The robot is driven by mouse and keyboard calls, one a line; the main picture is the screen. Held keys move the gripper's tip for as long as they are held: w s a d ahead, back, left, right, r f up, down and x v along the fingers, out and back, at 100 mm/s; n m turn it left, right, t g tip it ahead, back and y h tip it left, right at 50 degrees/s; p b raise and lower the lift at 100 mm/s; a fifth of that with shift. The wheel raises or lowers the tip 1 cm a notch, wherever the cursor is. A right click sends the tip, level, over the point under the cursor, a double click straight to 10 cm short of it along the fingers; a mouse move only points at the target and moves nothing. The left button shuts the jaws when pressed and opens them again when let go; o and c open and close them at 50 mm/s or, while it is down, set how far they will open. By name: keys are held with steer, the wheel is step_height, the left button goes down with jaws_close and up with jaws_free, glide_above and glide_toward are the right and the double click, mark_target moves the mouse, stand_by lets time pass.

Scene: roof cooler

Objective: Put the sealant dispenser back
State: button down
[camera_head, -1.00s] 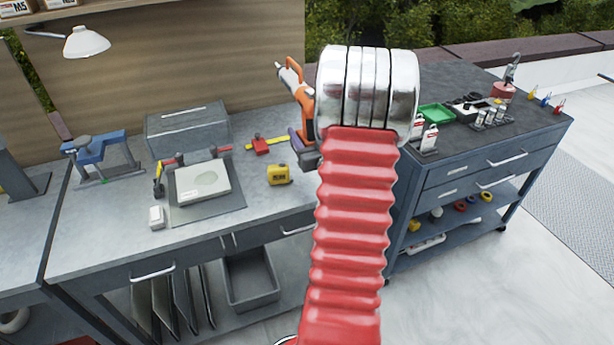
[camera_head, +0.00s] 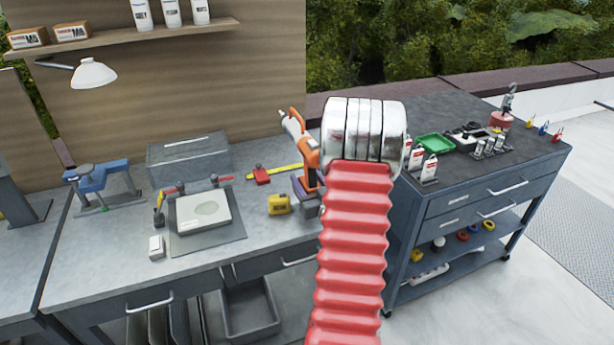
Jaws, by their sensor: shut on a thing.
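The sealant dispenser (camera_head: 303,150), orange with a pale nozzle, shows just left of the metal end of my red ribbed arm. Its nozzle points up and to the left, and its dark lower part appears in front of the bench's back right area. My gripper is shut on it, with the jaws mostly hidden behind my arm. The right side of the dispenser is also hidden. I cannot tell whether its lower end touches the bench (camera_head: 100,250).
A yellow tape measure (camera_head: 279,204) lies left of the dispenser. A flat device (camera_head: 203,210) and a blue clamp-like tool (camera_head: 98,178) are further left. A wall shelf (camera_head: 120,43) holds white cartridges and boxes. A dark cart (camera_head: 440,195) with a green tray (camera_head: 435,142) stands right.

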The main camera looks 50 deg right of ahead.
stand_by(0.3)
steer(key=shift+f, duration=1.95)
steer(key=shift+f, duration=0.1)
steer(key=c, duration=1)
jaws_free()
steer(key=shift+f, duration=0.1)
steer(key=shift+c, duration=0.2)
steer(key=v, duration=1.2)
steer(key=shift+s, duration=0.1)
